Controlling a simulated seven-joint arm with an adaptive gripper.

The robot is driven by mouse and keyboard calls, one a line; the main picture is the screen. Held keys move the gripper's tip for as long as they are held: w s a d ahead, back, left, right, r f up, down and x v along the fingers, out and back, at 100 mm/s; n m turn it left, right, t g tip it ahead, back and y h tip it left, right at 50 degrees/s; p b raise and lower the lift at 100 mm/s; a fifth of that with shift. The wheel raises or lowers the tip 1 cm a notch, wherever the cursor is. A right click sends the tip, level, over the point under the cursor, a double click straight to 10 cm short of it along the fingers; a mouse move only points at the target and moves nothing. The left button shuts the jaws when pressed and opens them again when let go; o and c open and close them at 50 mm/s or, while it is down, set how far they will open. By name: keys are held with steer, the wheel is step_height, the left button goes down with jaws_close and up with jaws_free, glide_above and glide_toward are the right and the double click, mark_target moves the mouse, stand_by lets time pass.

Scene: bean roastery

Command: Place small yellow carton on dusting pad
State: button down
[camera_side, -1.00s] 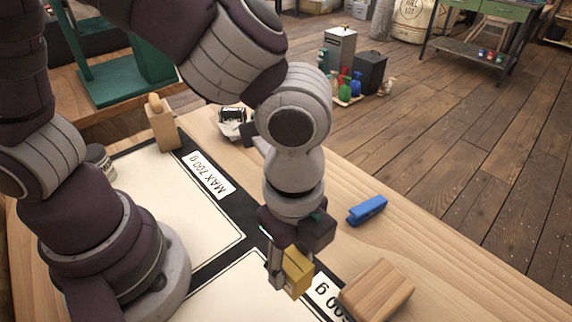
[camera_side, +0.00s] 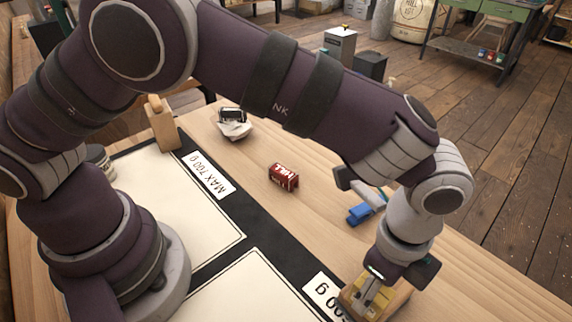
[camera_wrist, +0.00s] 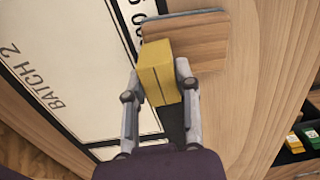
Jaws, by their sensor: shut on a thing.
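My gripper (camera_side: 369,296) is shut on the small yellow carton (camera_side: 354,302), with a finger on each side of it. The carton also shows between the fingers in the wrist view (camera_wrist: 158,72). It is over the near left part of a wooden block with a grey lower edge, which looks like the dusting pad (camera_wrist: 200,40). In the side view the carton and fingers hide much of this pad (camera_side: 398,300). I cannot tell whether the carton touches the pad.
A pale mat with black borders (camera_side: 235,290) lies left of the pad. A wooden block with a knob (camera_side: 162,128) stands farther back. Bare table lies right of the pad.

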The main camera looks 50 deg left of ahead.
steer(key=shift+f, duration=0.15)
steer(key=c, duration=0.8)
jaws_free()
